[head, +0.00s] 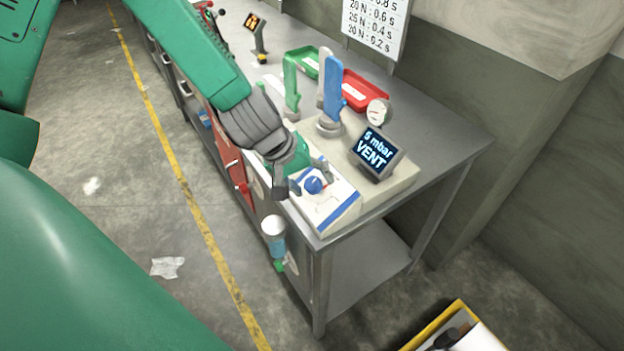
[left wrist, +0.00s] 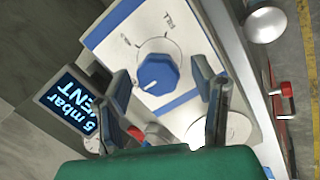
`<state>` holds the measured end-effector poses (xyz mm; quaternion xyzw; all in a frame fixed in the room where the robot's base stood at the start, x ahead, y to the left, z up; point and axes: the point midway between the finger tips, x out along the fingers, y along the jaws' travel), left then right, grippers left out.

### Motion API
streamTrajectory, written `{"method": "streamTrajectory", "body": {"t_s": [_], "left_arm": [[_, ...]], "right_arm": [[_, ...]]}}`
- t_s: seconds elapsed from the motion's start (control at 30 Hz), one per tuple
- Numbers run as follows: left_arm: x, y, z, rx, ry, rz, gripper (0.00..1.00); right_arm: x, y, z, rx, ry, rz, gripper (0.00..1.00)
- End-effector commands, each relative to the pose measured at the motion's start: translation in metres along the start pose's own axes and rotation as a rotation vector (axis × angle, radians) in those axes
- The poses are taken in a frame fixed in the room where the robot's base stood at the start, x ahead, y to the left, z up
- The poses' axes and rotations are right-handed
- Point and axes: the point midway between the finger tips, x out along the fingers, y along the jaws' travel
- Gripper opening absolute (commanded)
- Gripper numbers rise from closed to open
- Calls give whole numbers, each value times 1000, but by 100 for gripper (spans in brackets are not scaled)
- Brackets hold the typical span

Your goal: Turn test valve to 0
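The test valve is a blue knob (head: 313,185) on a white panel (head: 332,208) with a blue stripe at the bench's front corner. My left gripper (head: 306,180) is open at the knob. In the left wrist view its fingers (left wrist: 162,72) stand either side of the knob, with visible gaps; contact cannot be told. My right gripper is not in view.
A display (head: 375,152) reading "5 mbar VENT" stands close behind the panel, beside a round gauge (head: 378,111). Blue (head: 333,90) and green (head: 291,85) upright glove shapes stand behind my gripper. Red (head: 364,91) and green (head: 303,61) trays lie farther back.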

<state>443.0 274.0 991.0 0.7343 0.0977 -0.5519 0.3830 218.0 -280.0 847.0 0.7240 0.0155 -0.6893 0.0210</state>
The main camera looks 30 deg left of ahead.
Motion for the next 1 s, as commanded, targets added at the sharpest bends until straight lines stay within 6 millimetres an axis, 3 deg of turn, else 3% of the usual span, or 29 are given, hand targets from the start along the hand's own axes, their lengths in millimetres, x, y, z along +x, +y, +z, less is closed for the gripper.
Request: {"method": "streamTrajectory", "body": {"t_s": [0.23,0.7,1.0], "left_arm": [[-14,1,0,4,1,1,53],[-93,0,-2,1,2,1,53],[-116,-1,-3,-1,-1,-1,53]], "right_arm": [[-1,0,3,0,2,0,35],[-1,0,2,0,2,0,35],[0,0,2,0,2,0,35]]}}
